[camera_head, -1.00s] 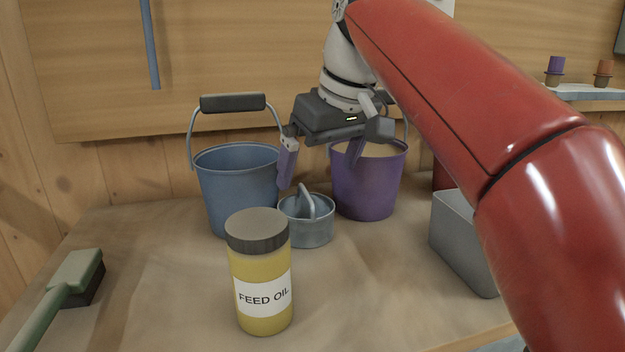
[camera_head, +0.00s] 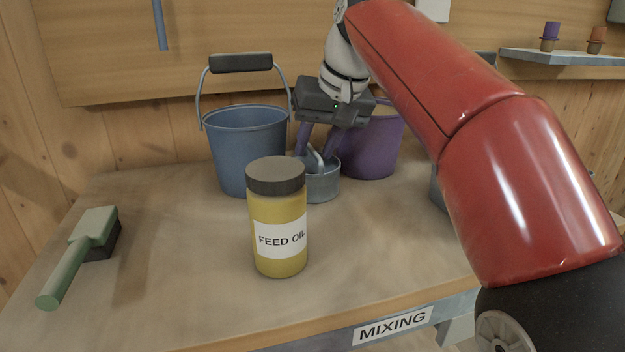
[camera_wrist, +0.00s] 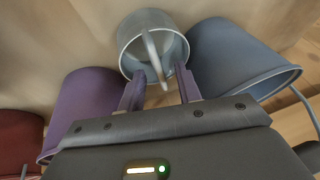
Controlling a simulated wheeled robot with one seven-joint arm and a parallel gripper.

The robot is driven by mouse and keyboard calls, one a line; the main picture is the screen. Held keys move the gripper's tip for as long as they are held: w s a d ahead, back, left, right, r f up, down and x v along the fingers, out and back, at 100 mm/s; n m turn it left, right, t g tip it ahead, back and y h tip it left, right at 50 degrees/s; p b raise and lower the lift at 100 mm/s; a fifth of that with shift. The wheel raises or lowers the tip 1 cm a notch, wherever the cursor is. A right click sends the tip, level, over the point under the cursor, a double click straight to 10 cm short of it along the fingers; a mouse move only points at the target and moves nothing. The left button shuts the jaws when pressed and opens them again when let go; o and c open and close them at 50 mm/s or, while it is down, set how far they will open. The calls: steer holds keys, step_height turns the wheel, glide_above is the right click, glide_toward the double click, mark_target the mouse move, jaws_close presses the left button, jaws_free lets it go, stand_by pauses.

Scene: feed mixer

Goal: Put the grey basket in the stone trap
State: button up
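The grey basket (camera_head: 322,187) is a small round metal pail with a raised handle. It stands on the bench between the blue bucket and the purple bucket, partly behind the feed oil jar. It also shows in the wrist view (camera_wrist: 129,45), empty inside as far as I can see. My gripper (camera_head: 316,152) points down over the basket, its purple fingers on either side of the handle. In the wrist view my gripper (camera_wrist: 157,78) is open, with gaps between the fingers and the handle. I cannot identify the stone trap for sure.
A blue bucket (camera_head: 245,150) and a purple bucket (camera_head: 374,145) flank the basket closely. A yellow feed oil jar (camera_head: 280,235) stands in front. A green brush (camera_head: 80,250) lies at left. A grey box (camera_head: 436,190) is mostly hidden behind my arm. The front centre-right of the bench is clear.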

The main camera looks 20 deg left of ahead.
mark_target(313, 170)
steer(key=shift+x, duration=1.25)
jaws_close()
steer(key=shift+r, duration=0.1)
